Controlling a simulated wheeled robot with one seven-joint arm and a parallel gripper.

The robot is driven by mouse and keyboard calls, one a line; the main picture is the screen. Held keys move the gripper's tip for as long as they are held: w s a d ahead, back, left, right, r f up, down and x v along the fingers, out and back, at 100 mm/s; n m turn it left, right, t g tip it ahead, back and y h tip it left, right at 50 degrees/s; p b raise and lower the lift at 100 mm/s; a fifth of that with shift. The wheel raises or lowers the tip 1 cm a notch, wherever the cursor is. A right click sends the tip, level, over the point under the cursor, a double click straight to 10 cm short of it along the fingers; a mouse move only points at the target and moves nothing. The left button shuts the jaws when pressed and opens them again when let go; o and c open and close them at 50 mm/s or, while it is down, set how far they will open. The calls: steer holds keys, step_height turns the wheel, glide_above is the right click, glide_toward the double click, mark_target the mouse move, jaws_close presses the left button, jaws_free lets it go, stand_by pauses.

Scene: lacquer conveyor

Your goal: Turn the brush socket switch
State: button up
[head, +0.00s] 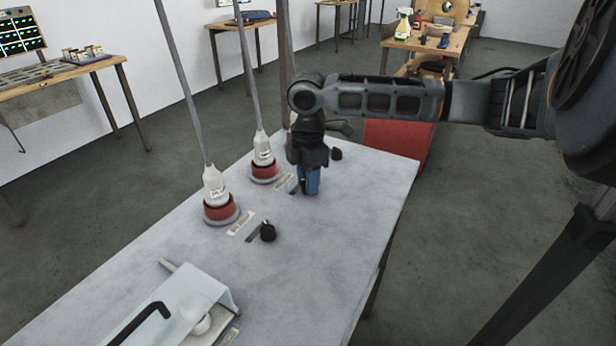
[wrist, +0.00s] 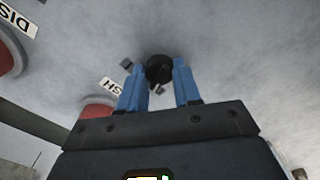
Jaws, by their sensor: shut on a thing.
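The brush socket switch (wrist: 158,68) is a round black knob on the grey top, beside a partly hidden label (wrist: 110,86) that reads "SH". My gripper (wrist: 158,84) has its blue fingers on either side of this knob and is shut on it. In the head view my gripper (head: 308,183) points down at the surface, and the fingers mostly hide the knob. Next to it, a white plug with a cable stands in a red socket (head: 263,172). The knob's exact turn angle cannot be told.
A second red socket with a white plug (head: 216,190) stands nearer, with its own black knob (head: 267,231). A pale metal housing with a black handle (head: 165,312) is at the front. The right part of the grey table (head: 340,240) is clear.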

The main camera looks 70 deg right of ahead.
steer(key=shift+n, duration=1)
steer(key=o, duration=1.1)
steer(key=shift+c, duration=0.2)
steer(key=shift+r, duration=3.9)
